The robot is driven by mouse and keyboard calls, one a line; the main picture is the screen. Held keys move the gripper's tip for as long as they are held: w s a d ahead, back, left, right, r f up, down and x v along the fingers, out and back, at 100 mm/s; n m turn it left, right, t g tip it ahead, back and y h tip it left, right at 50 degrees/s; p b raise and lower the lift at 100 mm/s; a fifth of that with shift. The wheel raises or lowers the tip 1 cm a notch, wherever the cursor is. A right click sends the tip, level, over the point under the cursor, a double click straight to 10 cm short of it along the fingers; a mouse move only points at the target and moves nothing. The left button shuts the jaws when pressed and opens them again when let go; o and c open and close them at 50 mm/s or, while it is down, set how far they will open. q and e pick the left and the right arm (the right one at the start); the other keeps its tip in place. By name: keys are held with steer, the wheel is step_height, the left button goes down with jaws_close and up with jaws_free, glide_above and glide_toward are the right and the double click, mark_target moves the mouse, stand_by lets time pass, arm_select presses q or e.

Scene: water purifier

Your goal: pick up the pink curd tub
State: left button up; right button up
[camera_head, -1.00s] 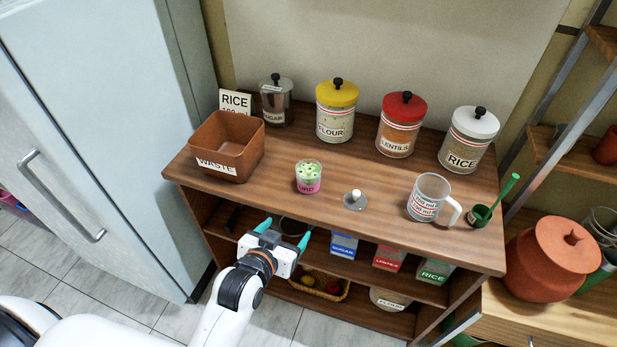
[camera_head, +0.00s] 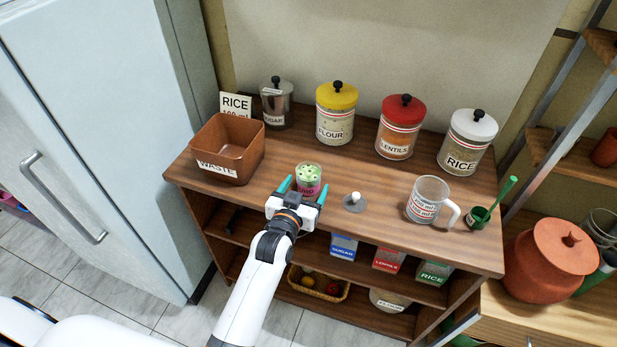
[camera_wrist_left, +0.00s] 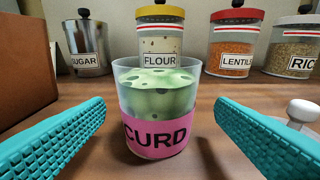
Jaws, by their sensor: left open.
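The pink curd tub (camera_head: 309,176) stands upright on the wooden counter. It is a clear cup with a pink CURD label and green, spotted contents. In the left wrist view the tub (camera_wrist_left: 156,108) is centred between two teal fingers. My left gripper (camera_head: 304,190) is open, with its fingers on either side of the tub. Gaps show between both fingers and the tub in the wrist view. The gripper partly hides the tub's lower part in the head view. My right gripper is not in view.
A brown WASTE bin (camera_head: 228,148) stands to the left. A small lid with a white knob (camera_head: 355,202) lies right of the tub. A measuring jug (camera_head: 428,200) stands farther right. Jars of sugar (camera_head: 277,103), flour (camera_head: 335,118), lentils (camera_head: 400,128) and rice (camera_head: 467,142) line the back.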

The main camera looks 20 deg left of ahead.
mark_target(305, 188)
arm_select(q)
steer(key=w, duration=0.3)
steer(key=shift+w+f, duration=0.25)
steer(key=shift+f, duration=0.15)
steer(key=shift+s, duration=0.1)
steer(key=c, duration=1.2)
steer(key=shift+r, duration=0.1)
